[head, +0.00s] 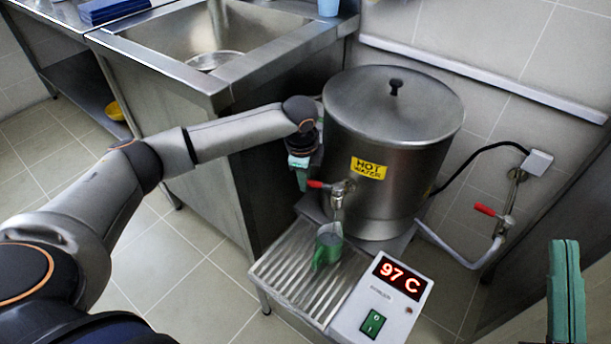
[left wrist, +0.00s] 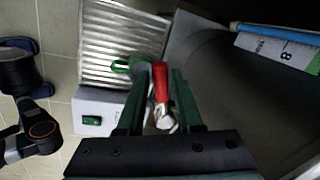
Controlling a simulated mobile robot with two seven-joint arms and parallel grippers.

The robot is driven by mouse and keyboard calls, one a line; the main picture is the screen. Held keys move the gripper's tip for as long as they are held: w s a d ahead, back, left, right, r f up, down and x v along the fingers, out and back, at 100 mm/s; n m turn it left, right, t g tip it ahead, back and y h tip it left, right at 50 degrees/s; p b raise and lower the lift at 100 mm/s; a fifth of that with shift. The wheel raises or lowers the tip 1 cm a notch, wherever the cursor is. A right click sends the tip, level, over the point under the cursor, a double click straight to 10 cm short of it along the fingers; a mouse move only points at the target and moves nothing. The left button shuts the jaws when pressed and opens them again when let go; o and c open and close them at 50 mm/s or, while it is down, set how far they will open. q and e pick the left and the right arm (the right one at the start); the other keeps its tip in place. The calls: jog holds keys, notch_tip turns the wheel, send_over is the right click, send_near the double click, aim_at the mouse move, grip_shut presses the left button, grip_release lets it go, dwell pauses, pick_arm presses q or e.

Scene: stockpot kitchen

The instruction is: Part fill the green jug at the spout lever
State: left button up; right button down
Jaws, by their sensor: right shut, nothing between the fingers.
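The green jug (head: 326,253) stands on the ribbed drip tray (head: 283,262) below the spout (head: 338,203) of the steel hot water urn (head: 386,140). I cannot make out its fill level or any stream. The red spout lever (head: 318,184) points left from the tap. My left gripper (head: 302,180) is at the lever's end. In the left wrist view its fingers (left wrist: 158,95) are open on either side of the red lever (left wrist: 160,82), with gaps visible. The jug (left wrist: 122,67) shows beyond the lever. My right gripper (head: 566,290) is shut and empty at the lower right.
A white control box (head: 385,300) reads 97 C and has a green switch (head: 373,322). A steel sink unit (head: 215,75) stands behind my left arm. A pipe with a red-handled valve (head: 488,210) and a black cable are right of the urn.

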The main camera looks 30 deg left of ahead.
pick_arm(q)
grip_shut()
dwell(1.1)
